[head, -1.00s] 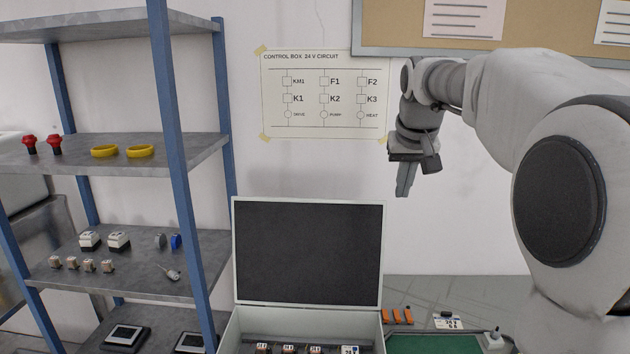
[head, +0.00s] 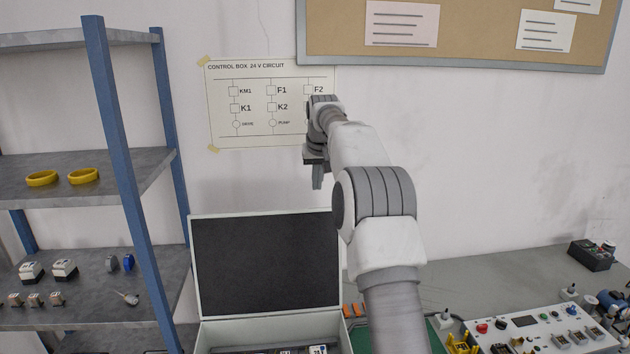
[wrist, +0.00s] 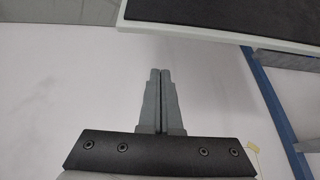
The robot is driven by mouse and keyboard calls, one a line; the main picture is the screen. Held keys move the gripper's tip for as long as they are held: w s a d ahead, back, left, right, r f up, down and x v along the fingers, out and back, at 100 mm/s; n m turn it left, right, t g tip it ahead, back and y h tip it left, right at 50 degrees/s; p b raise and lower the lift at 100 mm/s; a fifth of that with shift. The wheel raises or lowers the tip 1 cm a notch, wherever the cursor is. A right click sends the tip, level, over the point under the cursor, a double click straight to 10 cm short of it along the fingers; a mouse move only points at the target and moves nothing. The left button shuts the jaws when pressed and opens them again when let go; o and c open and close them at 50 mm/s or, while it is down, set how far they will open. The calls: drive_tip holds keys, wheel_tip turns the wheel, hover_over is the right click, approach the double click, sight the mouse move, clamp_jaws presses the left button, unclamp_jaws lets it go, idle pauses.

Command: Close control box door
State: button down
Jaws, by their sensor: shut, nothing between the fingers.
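The control box (head: 206,335) stands on the bench at the lower middle of the head view. Its door (head: 265,265), a pale frame with a dark inner face, stands open and raised at the back of the box. A corner of the door (wrist: 235,22) shows at the top right of the wrist view. My arm hides the area right of the door.
A blue-posted shelf (head: 118,180) with small parts stands left of the box. A control panel (head: 540,335) with buttons and a dark device (head: 592,254) are on the bench at right. A circuit poster (head: 225,125) and pinboard (head: 480,55) hang on the wall.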

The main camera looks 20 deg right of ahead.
drive_tip(key=f, duration=0.2)
drive_tip(key=s+f, duration=0.1)
drive_tip(key=f, duration=0.2)
drive_tip(key=shift+a+f+p, duration=0.1)
drive_tip(key=shift+f+p, duration=0.05)
drive_tip(key=shift+p, duration=0.25)
idle(0.6)
